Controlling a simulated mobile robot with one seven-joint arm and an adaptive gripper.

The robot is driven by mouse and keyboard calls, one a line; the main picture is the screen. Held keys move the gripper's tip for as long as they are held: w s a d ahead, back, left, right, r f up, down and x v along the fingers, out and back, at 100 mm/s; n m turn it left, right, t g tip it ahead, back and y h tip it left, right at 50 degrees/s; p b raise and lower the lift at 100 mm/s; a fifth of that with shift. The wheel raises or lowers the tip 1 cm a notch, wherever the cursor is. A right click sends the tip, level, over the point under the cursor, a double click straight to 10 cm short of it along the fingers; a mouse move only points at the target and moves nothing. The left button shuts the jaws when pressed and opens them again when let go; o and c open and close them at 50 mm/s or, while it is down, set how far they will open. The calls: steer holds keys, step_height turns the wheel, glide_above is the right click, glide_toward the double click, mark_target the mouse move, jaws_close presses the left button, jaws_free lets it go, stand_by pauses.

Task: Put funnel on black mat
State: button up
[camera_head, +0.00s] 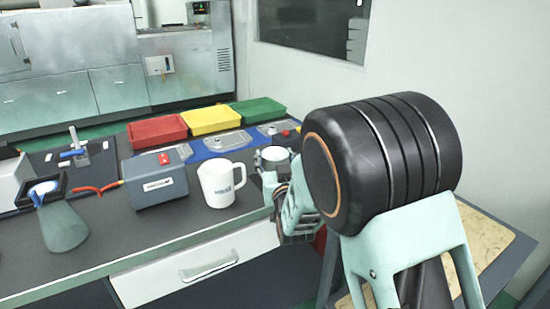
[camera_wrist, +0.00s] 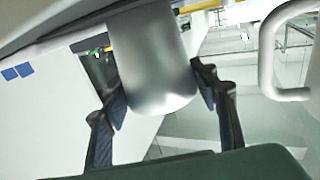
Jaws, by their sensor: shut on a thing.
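My gripper (camera_wrist: 160,95) is shut on a silver, smooth, tapering metal piece (camera_wrist: 152,60), which looks like the funnel; its upper end runs out of the wrist view. In the head view a pale grey rounded top (camera_head: 275,154), probably the same piece, shows beside the white mug (camera_head: 217,184), partly hidden by my arm. My fingers there are mostly hidden. A dark flat area that may be the black mat (camera_head: 105,158) lies at the back left of the bench, with a blue-handled clamp (camera_head: 73,150) on it.
A grey box (camera_head: 155,182) stands left of the mug. Red (camera_head: 157,131), yellow (camera_head: 210,120) and green (camera_head: 258,110) trays line the back. The front bench surface is clear.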

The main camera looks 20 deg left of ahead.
steer(key=o, duration=1.2)
steer(key=shift+o, duration=0.2)
steer(key=shift+r, duration=0.1)
steer(key=shift+r+p, duration=0.2)
steer(key=shift+p, duration=0.25)
steer(key=v, duration=1.2)
steer(key=shift+f, duration=0.2)
